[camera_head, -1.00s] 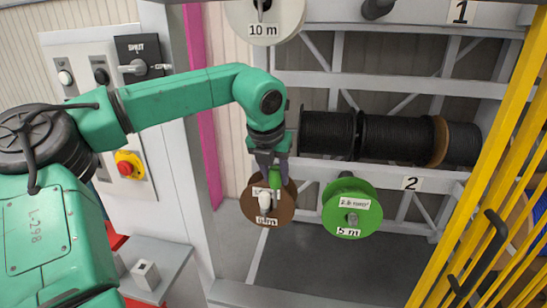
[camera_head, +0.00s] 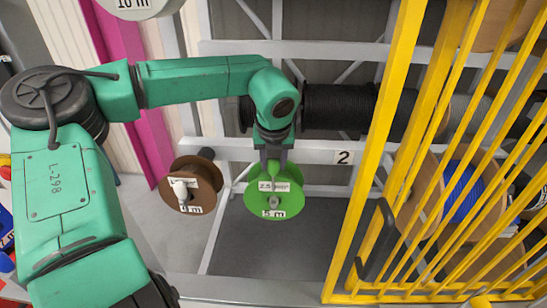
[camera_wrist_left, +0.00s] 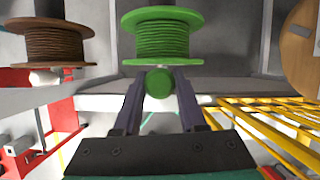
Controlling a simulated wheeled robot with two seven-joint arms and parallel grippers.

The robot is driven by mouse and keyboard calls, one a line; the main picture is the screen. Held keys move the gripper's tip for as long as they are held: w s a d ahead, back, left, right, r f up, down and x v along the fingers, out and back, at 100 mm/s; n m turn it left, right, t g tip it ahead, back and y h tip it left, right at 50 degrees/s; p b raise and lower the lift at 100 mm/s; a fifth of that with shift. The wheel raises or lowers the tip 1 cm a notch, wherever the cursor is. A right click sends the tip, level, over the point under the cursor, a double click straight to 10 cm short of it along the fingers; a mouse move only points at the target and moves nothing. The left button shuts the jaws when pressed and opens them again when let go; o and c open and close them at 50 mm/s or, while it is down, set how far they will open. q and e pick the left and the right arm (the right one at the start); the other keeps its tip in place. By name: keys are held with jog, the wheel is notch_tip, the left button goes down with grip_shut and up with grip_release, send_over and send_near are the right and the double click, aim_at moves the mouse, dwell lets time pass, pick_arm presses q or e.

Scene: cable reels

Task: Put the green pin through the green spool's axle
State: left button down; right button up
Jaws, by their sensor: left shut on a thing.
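The green spool (camera_head: 252,203) hangs at the middle of the head view, with labels and a grey axle end (camera_head: 273,202) on its face. In the wrist view the green spool (camera_wrist_left: 162,40) is straight ahead at the top. My left gripper (camera_head: 272,163) is shut on the green pin (camera_head: 273,168), in front of the spool's upper part. In the wrist view the pin's round green end (camera_wrist_left: 159,83) shows between the two fingers, just below the spool's near flange. The pin's far part is hidden, and I cannot tell whether it touches the spool. My right gripper is out of view.
A brown spool (camera_head: 205,175) with a white pin (camera_head: 180,188) hangs left of the green one. A yellow barred gate (camera_head: 372,150) stands close on the right. Black cable reels (camera_head: 335,105) lie behind my arm. The floor below the spools is clear.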

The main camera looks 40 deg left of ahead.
aim_at(274, 182)
pick_arm(q)
jog(key=shift+w+d+f+b, duration=0.1)
jog(key=shift+w+f+b, duration=0.05)
jog(key=shift+f, duration=0.35)
jog(key=shift+w+f+b, duration=0.1)
jog(key=shift+f+b, duration=0.05)
jog(key=shift+f, duration=0.35)
jog(key=shift+s+f+b, duration=0.25)
jog(key=shift+f+b, duration=0.05)
jog(key=shift+f, duration=0.35)
jog(key=shift+s+f, duration=0.1)
jog(key=shift+f, duration=0.15)
notch_tip(274, 182, down, 2)
jog(key=shift+f, duration=0.1)
jog(key=shift+w+f+b, duration=0.2)
jog(key=shift+f+b, duration=0.3)
jog(key=shift+f, duration=0.05)
notch_tip(274, 182, down, 3)
jog(key=b, duration=0.4)
jog(key=shift+r, duration=0.1)
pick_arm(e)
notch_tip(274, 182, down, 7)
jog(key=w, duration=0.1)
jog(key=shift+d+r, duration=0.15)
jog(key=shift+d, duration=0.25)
pick_arm(q)
jog(key=shift+c, duration=1.9)
grip_release()
